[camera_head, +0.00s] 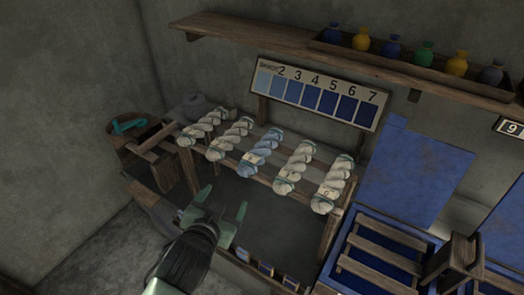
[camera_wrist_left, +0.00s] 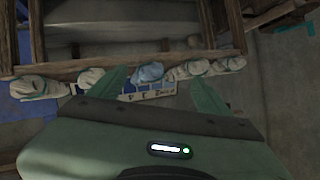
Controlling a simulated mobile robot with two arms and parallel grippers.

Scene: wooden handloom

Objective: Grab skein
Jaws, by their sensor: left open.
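Several twisted skeins lie in a row across a wooden rack (camera_head: 185,167). The middle skein (camera_head: 262,153) is light blue; those beside it, such as the skein (camera_head: 230,138) to its left and the skein (camera_head: 297,167) to its right, are off-white with teal ties. My left gripper (camera_head: 222,200) is open and empty, in front of the rack and apart from the skeins. In the left wrist view the blue skein (camera_wrist_left: 148,72) appears between the fingers of my left gripper (camera_wrist_left: 157,82), farther off. My right gripper is not in view.
A numbered board of blue shades (camera_head: 318,95) stands behind the rack. A shelf with coloured jars (camera_head: 393,68) hangs above. A wooden bucket (camera_head: 125,158) stands at left, and blue panels with a slatted wooden frame (camera_head: 375,262) at right.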

